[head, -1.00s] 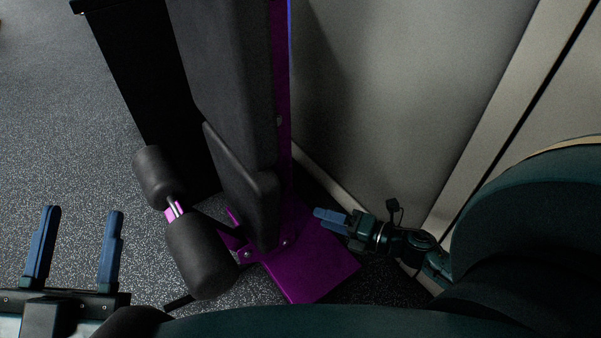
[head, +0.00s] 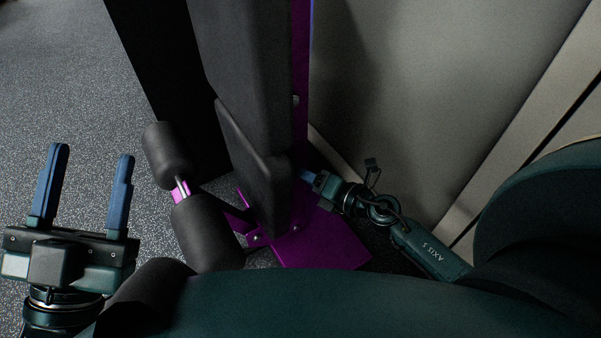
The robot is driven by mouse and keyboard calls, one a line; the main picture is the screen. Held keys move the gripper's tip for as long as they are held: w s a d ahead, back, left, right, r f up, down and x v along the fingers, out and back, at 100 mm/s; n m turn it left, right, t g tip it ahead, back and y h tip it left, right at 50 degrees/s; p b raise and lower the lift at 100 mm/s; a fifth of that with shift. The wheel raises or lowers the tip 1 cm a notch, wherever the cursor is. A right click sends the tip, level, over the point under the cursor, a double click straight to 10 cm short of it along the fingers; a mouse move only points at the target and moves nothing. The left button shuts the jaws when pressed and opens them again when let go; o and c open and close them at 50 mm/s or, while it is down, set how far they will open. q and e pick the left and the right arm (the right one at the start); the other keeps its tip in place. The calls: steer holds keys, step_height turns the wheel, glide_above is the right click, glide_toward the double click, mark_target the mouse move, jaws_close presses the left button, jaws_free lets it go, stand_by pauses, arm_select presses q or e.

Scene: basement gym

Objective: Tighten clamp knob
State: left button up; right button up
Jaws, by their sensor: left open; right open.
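No clamp knob can be clearly made out. A small grey bolt-like part (head: 296,100) sits on the edge of the purple upright post (head: 300,50) of the bench machine; I cannot tell whether it is the knob. My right gripper (head: 307,176) is low beside the post, just right of the black pad, above the purple base plate (head: 322,240). It is open, but its fingertips are partly hidden, and no object shows in it. My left gripper (head: 93,152) is open and empty over the floor at the left, its two blue fingers pointing away.
Black pads (head: 255,165) and foam rollers (head: 205,232) of the machine stand between my grippers. A grey wall (head: 400,110) closes off the right side, near my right arm. The speckled floor (head: 60,90) at the left is clear.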

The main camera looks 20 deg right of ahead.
arm_select(q)
steer(key=shift+r, duration=0.25)
arm_select(e)
steer(key=shift+x, duration=0.95)
steer(key=c, duration=0.7)
arm_select(q)
steer(key=f+n+y+p, duration=0.1)
steer(key=f+n+g+y+p, duration=0.1)
steer(key=f, duration=0.1)
steer(key=shift+s+d+f+n+y+p, duration=0.15)
steer(key=shift+s+f+n+y+p, duration=0.05)
steer(key=shift+f+n+y+p, duration=0.1)
arm_select(e)
steer(key=shift+r+n+h, duration=0.1)
steer(key=shift+n+h, duration=0.2)
steer(key=shift+n, duration=0.2)
steer(key=o, duration=0.7)
arm_select(q)
steer(key=shift+r, duration=0.1)
